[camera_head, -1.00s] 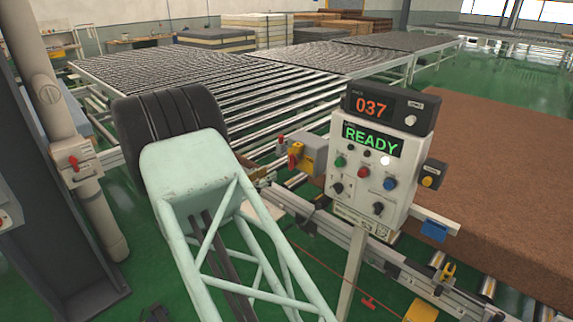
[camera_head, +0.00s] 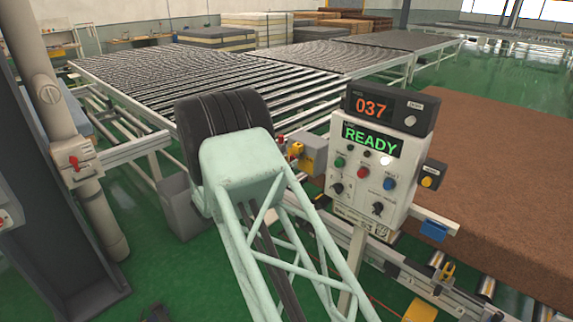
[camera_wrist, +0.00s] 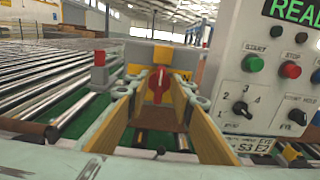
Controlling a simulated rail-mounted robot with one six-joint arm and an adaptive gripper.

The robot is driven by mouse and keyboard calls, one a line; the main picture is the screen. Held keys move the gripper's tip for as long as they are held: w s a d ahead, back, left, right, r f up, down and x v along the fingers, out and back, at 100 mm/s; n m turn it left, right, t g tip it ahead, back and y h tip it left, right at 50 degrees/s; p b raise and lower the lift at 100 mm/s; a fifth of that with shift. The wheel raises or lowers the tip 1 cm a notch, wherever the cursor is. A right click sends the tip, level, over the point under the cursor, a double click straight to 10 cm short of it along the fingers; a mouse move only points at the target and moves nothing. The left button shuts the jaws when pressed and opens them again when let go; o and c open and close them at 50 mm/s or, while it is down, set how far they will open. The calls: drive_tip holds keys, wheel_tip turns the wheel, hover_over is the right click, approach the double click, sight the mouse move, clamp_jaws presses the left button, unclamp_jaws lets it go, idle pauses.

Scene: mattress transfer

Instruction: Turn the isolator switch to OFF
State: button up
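The isolator switch is a red handle (camera_wrist: 158,84) on a yellow plate, fixed to a grey box (camera_wrist: 148,53). In the wrist view the handle looks upright. In the head view the grey box (camera_head: 315,154) stands just left of the control panel, with the red handle (camera_head: 297,149) partly covered by my arm. My gripper (camera_wrist: 158,93) is open, its two yellowish fingers spread either side of the handle in the wrist view. Whether the fingers touch the handle cannot be told. The head view hides my gripper behind my arm.
The control panel (camera_head: 372,165) with knobs, buttons and a READY display stands close on the right. A small red-topped post (camera_wrist: 99,68) stands left of the switch box. A roller conveyor (camera_head: 210,80) lies behind. A brown mattress (camera_head: 500,150) lies at right.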

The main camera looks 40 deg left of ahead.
idle(0.3)
clamp_jaws()
drive_tip(key=shift+n, duration=0.6)
drive_tip(key=shift+a+f+n+p, duration=0.1)
drive_tip(key=shift+n+p, duration=0.8)
drive_tip(key=shift+n, duration=1.9)
drive_tip(key=shift+a+f+n+p, duration=0.15)
drive_tip(key=shift+n+p, duration=0.8)
drive_tip(key=shift+n, duration=1.85)
drive_tip(key=shift+a+f+n+p, duration=0.1)
drive_tip(key=shift+n+p, duration=0.8)
drive_tip(key=shift+n, duration=1.9)
